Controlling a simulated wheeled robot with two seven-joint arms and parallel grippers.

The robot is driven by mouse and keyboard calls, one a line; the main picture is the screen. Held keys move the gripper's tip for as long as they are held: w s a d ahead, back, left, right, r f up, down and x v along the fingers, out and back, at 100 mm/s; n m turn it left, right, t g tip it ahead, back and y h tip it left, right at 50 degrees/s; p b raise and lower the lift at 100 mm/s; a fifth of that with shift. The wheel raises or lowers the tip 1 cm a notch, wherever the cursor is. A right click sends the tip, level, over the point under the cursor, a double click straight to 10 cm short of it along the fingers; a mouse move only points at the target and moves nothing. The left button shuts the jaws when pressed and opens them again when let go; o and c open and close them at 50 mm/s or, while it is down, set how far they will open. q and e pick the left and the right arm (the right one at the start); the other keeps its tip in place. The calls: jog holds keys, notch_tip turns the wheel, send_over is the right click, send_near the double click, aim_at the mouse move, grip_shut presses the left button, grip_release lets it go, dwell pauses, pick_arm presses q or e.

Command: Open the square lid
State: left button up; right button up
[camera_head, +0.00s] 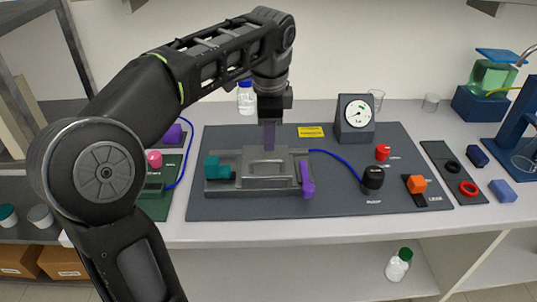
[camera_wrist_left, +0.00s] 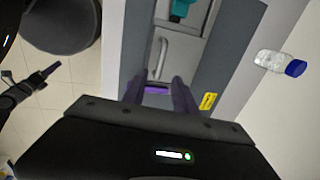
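The square lid (camera_head: 258,168) is a grey plate lying flat on the low grey cell in the middle of the dark mat. Its bar handle (camera_wrist_left: 161,52) shows in the left wrist view. A teal clamp (camera_head: 212,168) sits at the cell's left and a purple lever (camera_head: 307,180) at its right end, pointing to the front. My left gripper (camera_head: 269,143) points down over the rear part of the lid. In the left wrist view its two fingers (camera_wrist_left: 158,92) are apart, with nothing held between them; a purple piece shows beyond the gap. Contact with the lid cannot be told.
A blue hose runs from the cell to a black pump knob (camera_head: 373,177). A gauge (camera_head: 356,114) and a yellow label (camera_head: 311,132) stand behind. A blue-capped bottle (camera_head: 247,98) is at the back. A dark arm part (camera_wrist_left: 35,85), perhaps my right arm, shows over the floor.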

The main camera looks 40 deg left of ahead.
aim_at(269, 161)
pick_arm(q)
jog(key=shift+w+a+f, duration=0.15)
jog(key=shift+w+f, duration=0.1)
jog(key=shift+f, duration=1.05)
jog(key=shift+w+a+f, duration=0.2)
jog(key=shift+f, duration=1.1)
jog(key=shift+w+a+f, duration=0.15)
jog(key=shift+w+f, duration=0.1)
jog(key=shift+f, duration=1.05)
jog(key=shift+c, duration=0.5)
grip_shut()
